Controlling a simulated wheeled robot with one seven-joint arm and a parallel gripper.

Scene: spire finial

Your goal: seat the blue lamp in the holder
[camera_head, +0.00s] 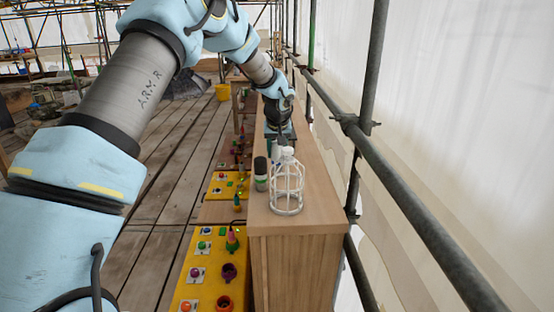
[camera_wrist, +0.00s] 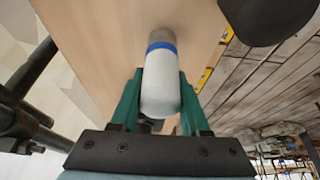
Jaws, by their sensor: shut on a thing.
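My gripper (camera_wrist: 160,80) is shut on a white cylinder with a blue band (camera_wrist: 160,85) and a grey-brown end, seemingly the blue lamp. The green fingers lie on either side of it. In the head view my gripper (camera_head: 278,138) is over the wooden cabinet top, behind a white wire cage; the held piece is mostly hidden there. I cannot tell which fitting is the lamp's holder. Yellow panels (camera_head: 205,287) at the left of the cabinet carry a dark purple socket (camera_head: 229,271), a red-orange socket (camera_head: 224,303) and coloured buttons.
The white wire cage (camera_head: 287,190) and a black-capped bottle (camera_head: 261,176) stand on the cabinet top (camera_head: 308,212). A scaffold rail (camera_head: 400,205) runs along the right. Wooden planks (camera_head: 165,190) form the open floor at left. A yellow bucket (camera_head: 223,92) stands farther back.

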